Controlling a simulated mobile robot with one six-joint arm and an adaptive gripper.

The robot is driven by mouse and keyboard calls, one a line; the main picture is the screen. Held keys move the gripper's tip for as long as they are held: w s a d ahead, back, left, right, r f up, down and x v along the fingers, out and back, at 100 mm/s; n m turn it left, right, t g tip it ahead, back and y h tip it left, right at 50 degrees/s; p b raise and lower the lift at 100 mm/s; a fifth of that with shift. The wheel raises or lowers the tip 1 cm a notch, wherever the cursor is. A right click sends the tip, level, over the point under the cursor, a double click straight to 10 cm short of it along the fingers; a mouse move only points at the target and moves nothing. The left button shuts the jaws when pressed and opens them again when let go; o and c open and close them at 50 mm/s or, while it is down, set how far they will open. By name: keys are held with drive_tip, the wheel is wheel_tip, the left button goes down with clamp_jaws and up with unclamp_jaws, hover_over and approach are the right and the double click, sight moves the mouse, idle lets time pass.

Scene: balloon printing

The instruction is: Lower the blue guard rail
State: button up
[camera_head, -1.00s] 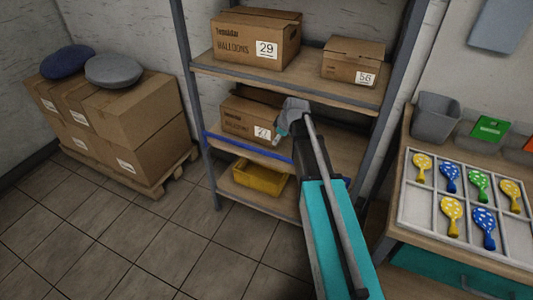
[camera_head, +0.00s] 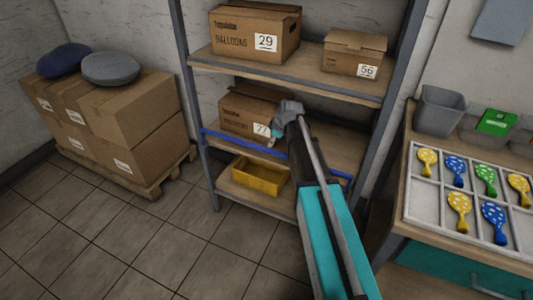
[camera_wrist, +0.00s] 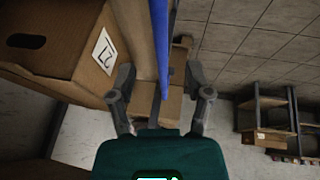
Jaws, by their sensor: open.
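The blue guard rail (camera_head: 240,141) runs along the front edge of the middle shelf, across the lower part of the box there. In the wrist view the blue rail (camera_wrist: 160,40) runs down from the top edge into the gap between my fingers. My gripper (camera_head: 273,141) is at the rail's middle, in front of the shelf. In the wrist view my gripper (camera_wrist: 160,76) is open, with one finger on each side of the rail. I cannot tell whether a finger touches it. My arm hides part of the rail in the head view.
A cardboard box (camera_head: 243,112) stands behind the rail. A yellow bin (camera_head: 259,177) is on the bottom shelf; boxes (camera_head: 254,34) are above. Stacked boxes (camera_head: 130,115) stand on a pallet at left. A worktable with a balloon tray (camera_head: 424,205) is at right. The floor at left is clear.

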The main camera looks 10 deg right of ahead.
sight(267, 149)
drive_tip(key=shift+b+x, duration=3.6)
drive_tip(key=shift+x, duration=0.7)
clamp_jaws()
drive_tip(key=shift+w, duration=0.1)
